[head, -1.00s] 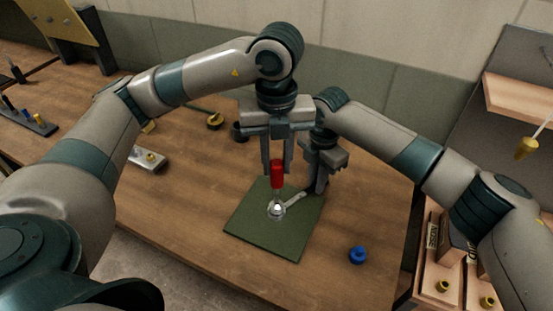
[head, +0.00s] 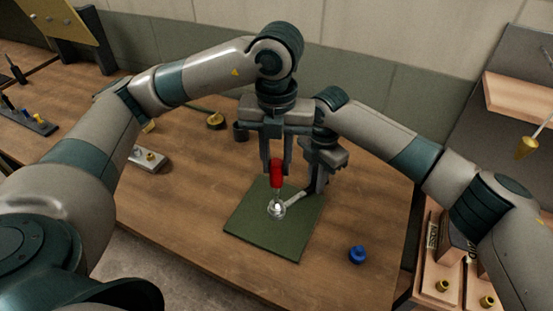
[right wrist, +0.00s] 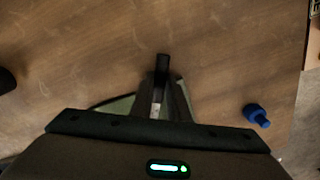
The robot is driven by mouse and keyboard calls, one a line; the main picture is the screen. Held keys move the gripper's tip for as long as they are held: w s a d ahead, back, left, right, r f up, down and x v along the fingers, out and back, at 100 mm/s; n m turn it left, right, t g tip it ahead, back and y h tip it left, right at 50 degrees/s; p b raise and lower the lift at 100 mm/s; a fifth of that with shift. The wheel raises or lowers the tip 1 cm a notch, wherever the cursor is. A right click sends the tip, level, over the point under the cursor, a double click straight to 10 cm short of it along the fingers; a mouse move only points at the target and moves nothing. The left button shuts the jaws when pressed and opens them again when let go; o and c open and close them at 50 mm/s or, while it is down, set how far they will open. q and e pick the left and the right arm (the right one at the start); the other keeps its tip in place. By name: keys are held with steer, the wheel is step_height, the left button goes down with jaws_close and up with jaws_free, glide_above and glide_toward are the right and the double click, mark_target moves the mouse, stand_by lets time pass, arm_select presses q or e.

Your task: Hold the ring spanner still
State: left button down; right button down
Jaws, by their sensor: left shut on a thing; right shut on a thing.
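The ring spanner (head: 295,200) is a pale metal bar above the green mat (head: 262,237); its ring end is at a shiny round metal piece (head: 277,209). My right gripper (head: 318,189) is shut on the spanner's other end; in the right wrist view its fingers (right wrist: 162,85) are close together, and they hide most of the spanner. My left gripper (head: 276,168) points down and is shut on the red handle (head: 276,176) of a tool standing over the round piece. The tool's thin shaft reaches down to that piece. I cannot tell exactly how ring and piece fit together.
A blue knobbed part (head: 357,255) lies right of the mat; it also shows in the right wrist view (right wrist: 257,114). A metal block (head: 150,159) with a brass piece, a brass round part (head: 215,121) and a dark cup (head: 240,131) stand to the left. The front right table is mostly clear.

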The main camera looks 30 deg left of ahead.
arm_select(q)
steer(key=shift+n, duration=1.4)
steer(key=shift+r, duration=0.15)
steer(key=shift+r, duration=0.9)
steer(key=shift+r, duration=2.4)
arm_select(e)
steer(key=c, duration=1.6)
jaws_free()
